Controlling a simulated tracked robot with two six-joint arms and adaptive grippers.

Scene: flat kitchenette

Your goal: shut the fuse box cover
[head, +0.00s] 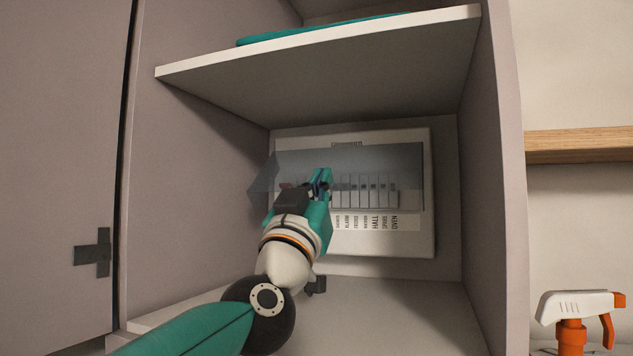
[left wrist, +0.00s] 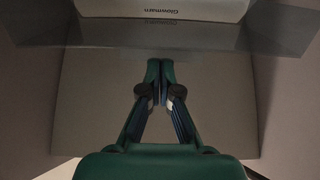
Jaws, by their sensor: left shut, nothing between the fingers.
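The fuse box (head: 428,200) is a white panel on the back wall of an open cupboard compartment. It has a row of breakers (head: 365,190) with labels below, among them HALL and OVEN. Its cover (head: 390,158) is a smoky see-through flap across the upper part, seemingly standing out from the box; the labels below are uncovered. The cover also spans the top of the left wrist view (left wrist: 110,36), below the box's upside-down brand name. My left gripper (head: 322,180) is shut and empty in front of the breakers, by the cover's left part. Contact cannot be told. My right gripper is out of view.
A shelf (head: 330,62) with a teal item on it runs above the fuse box. Cupboard side walls (head: 490,150) stand close on both sides. A cupboard door (head: 60,150) is at the left. An orange-and-white spray bottle (head: 575,310) stands outside at lower right.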

